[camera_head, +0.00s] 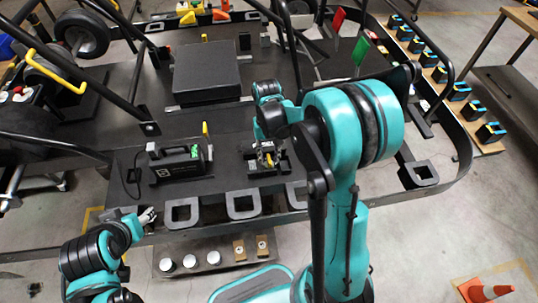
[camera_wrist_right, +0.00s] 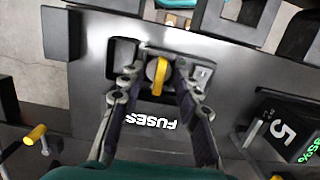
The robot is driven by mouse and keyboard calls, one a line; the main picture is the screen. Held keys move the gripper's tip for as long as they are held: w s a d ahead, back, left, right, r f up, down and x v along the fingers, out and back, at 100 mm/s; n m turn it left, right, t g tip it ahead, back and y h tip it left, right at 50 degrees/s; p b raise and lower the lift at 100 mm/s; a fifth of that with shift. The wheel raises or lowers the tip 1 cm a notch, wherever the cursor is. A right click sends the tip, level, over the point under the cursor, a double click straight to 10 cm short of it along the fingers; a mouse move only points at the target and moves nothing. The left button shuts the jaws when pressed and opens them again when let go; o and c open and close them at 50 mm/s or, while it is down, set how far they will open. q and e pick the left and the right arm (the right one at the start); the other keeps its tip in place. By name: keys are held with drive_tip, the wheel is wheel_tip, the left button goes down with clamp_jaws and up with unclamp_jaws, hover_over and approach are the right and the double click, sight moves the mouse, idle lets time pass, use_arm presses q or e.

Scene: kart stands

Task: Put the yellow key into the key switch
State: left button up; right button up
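The yellow key (camera_wrist_right: 158,74) stands at the round grey key switch (camera_wrist_right: 152,68) on the dark fuse panel in the right wrist view. It looks seated there, but its shaft is hidden. My right gripper (camera_wrist_right: 160,78) has its fingers on both sides of the key, with gaps visible, so it looks open around it. In the head view, my right gripper (camera_head: 266,155) is over the panel and partly hides it. My left gripper (camera_head: 147,216) is low at the left by the stand's front edge, away from the key; its finger opening is unclear.
A black device with a green display (camera_head: 178,164) stands left of the right gripper. A yellow-tipped lever (camera_head: 205,129) rises behind it. Grey square frames (camera_head: 243,205) line the stand's front edge. A large black box (camera_head: 206,72) lies farther back. An orange cone (camera_head: 484,291) is on the floor.

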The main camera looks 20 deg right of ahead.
sight(268, 156)
drive_tip(key=shift+r, duration=0.1)
wheel_tip(268, 156, up, 12)
drive_tip(key=w, duration=0.1)
drive_tip(key=shift+w+d, duration=0.2)
drive_tip(key=shift+w, duration=0.2)
idle(0.5)
drive_tip(key=s+a+f+n+t+b, duration=0.1)
drive_tip(key=s+a+t, duration=0.1)
drive_tip(key=s+t, duration=0.2)
drive_tip(key=s+a+f+n+t+b, duration=0.2)
drive_tip(key=s+t, duration=0.3)
drive_tip(key=s, duration=0.4)
drive_tip(key=shift+a+b, duration=0.3)
drive_tip(key=shift+a, duration=0.3)
idle(0.4)
